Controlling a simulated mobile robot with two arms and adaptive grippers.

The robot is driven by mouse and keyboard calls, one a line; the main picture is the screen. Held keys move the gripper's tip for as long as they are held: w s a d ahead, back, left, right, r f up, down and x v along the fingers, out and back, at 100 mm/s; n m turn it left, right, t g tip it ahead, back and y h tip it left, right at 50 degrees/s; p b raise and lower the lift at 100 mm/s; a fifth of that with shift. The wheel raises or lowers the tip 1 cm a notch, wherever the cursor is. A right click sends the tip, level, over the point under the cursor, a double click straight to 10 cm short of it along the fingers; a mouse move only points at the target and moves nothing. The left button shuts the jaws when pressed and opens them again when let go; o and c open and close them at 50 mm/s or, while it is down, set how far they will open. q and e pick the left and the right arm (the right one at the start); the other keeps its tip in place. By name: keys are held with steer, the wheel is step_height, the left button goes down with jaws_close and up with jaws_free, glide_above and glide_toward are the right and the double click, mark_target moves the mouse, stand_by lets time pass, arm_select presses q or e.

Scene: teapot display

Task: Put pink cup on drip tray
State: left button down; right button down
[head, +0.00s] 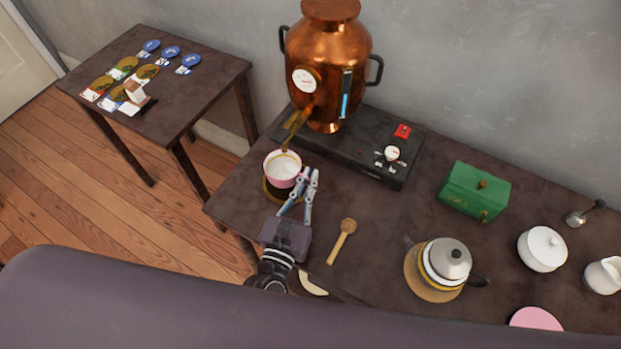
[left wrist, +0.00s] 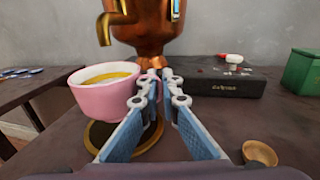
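The pink cup (head: 281,170) is at the left end of the table, below the urn's spout. It also shows in the left wrist view (left wrist: 103,101), slightly tilted. The round dark drip tray with a gold rim (head: 270,196) shows below the cup, partly hidden by it; its rim is clearer in the left wrist view (left wrist: 112,158). I cannot tell whether cup and tray touch. My left gripper (head: 307,180) is at the cup's right side, its fingers close together on the cup's pink handle (left wrist: 152,73). My right gripper is not in view.
The copper urn (head: 328,60) stands behind on a black base (head: 370,150). A wooden spoon (head: 342,240), a green box (head: 474,190), a teapot (head: 446,262), a white sugar bowl (head: 542,249) and a pink disc (head: 536,319) are to the right. A side table (head: 190,60) stands left.

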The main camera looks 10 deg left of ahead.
arm_select(q)
steer(key=shift+w+d, duration=0.15)
steer(key=shift+w, duration=0.75)
step_height(320, 180, down, 4)
steer(key=b, duration=0.3)
steer(key=shift+r, duration=0.2)
steer(key=shift+f, duration=0.15)
steer(key=c, duration=2.2)
jaws_free()
steer(key=shift+o, duration=0.2)
steer(key=s, duration=0.3)
steer(key=s+a+b, duration=0.1)
steer(key=s, duration=0.3)
steer(key=s+b, duration=0.1)
steer(key=s, duration=0.3)
steer(key=shift+a, duration=0.35)
steer(key=shift+s+r, duration=0.2)
steer(key=shift+s, duration=0.25)
